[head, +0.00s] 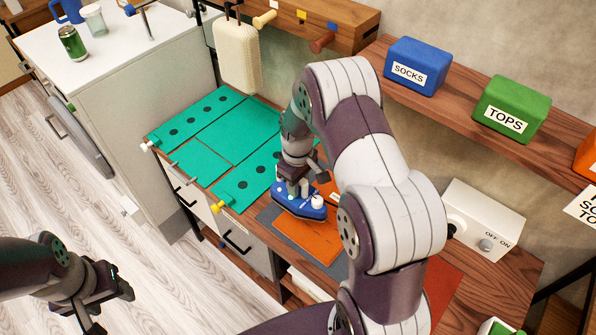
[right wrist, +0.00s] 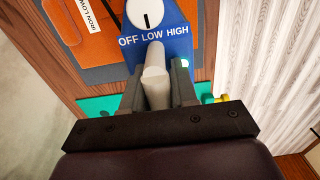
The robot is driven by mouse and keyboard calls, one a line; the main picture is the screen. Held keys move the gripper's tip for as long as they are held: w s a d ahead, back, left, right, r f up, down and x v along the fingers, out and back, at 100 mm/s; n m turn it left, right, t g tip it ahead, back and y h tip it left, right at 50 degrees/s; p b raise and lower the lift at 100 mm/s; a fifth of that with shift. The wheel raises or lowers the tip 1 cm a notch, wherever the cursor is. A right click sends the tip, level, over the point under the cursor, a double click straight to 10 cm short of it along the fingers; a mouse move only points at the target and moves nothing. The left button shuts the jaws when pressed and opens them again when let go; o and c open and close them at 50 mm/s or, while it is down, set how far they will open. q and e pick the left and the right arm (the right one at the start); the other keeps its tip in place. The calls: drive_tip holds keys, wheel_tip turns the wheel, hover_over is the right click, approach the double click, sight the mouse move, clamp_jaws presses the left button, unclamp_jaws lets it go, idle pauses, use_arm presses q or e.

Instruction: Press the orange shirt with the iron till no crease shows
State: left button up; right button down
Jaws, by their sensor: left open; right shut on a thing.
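The orange shirt (head: 312,243) lies flat on a dark grey mat (head: 268,215) on the wooden worktop. My arm hides part of it, and I cannot make out creases. The blue iron (head: 298,203) rests on or just over the shirt. My right gripper (head: 292,186) is shut on its pale handle. In the right wrist view, the handle (right wrist: 156,80) sits between the fingers. The iron's white dial (right wrist: 147,15) has its mark toward LOW, and a small light (right wrist: 185,63) glows. A tag (right wrist: 85,12) on the shirt reads "IRON LOW". My left gripper (head: 108,285) is open and empty, away from the worktop.
A green folding board (head: 215,140) lies left of the mat. A white OFF/ON box (head: 485,222) stands at the right. Blue SOCKS (head: 416,65) and green TOPS (head: 511,108) bins sit on the shelf. A white counter (head: 120,60) holds a green can (head: 72,43).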

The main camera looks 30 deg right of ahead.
sight(298, 199)
drive_tip(key=shift+s+a+r, duration=0.1)
drive_tip(key=shift+s+r, duration=0.05)
drive_tip(key=shift+w+f+b, duration=0.2)
drive_tip(key=shift+f+b, duration=0.1)
drive_tip(key=shift+f, duration=0.45)
drive_tip(key=shift+f+b, duration=1.5)
drive_tip(key=shift+f, duration=0.8)
drive_tip(key=shift+s+f+b, duration=0.1)
drive_tip(key=shift+f+b, duration=0.3)
drive_tip(key=shift+f, duration=0.15)
